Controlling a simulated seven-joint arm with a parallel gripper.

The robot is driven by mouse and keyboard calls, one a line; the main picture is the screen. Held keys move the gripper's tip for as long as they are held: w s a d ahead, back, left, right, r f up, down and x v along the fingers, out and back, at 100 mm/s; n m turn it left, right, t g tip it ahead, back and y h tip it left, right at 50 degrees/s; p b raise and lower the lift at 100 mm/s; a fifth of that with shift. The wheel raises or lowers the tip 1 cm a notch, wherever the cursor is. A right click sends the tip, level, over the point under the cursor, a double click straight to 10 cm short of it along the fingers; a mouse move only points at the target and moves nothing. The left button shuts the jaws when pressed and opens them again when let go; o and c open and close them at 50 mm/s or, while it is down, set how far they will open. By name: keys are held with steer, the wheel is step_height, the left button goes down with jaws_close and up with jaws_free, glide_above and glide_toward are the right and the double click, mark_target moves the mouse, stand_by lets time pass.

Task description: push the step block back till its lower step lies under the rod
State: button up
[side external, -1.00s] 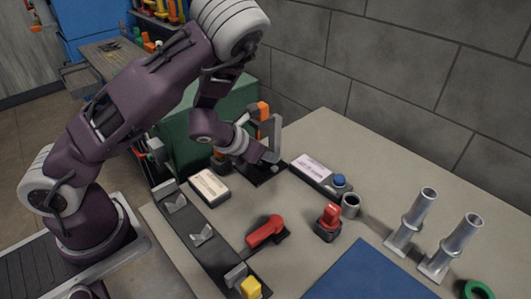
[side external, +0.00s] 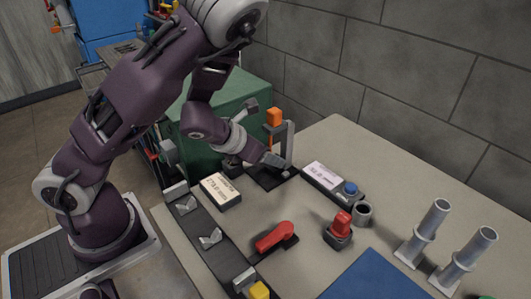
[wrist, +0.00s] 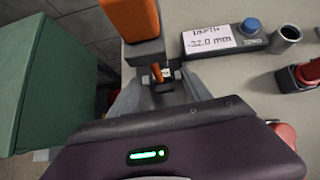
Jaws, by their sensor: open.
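A gauge stand with an orange block (side external: 274,117) on top and a grey post (side external: 290,143) rises at the back of the table from a dark base (side external: 266,181). I cannot make out the step block clearly; my gripper and the stand hide that spot.
A display box with a blue button (side external: 350,188) sits right of the stand; its label (wrist: 209,40) reads about -32.0 mm. A red lever (side external: 275,237), red switch (side external: 340,225), grey cup (side external: 362,213) and labelled box (side external: 220,190) stand nearby. A green cabinet (wrist: 40,80) is close on the left.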

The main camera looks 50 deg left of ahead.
steer(key=shift+v, duration=0.9)
steer(key=shift+d, duration=0.1)
steer(key=n, duration=0.3)
steer(key=shift+r, duration=0.1)
steer(key=s+d+r+n+g, duration=0.1)
steer(key=s+d+r+n, duration=0.1)
steer(key=s+r+n, duration=0.7)
steer(key=s+d+r+n+g, duration=0.2)
steer(key=s+r+n, duration=0.6)
steer(key=n, duration=1.5)
steer(key=s, duration=0.5)
steer(key=shift+d+r, duration=0.25)
steer(key=shift+r, duration=0.1)
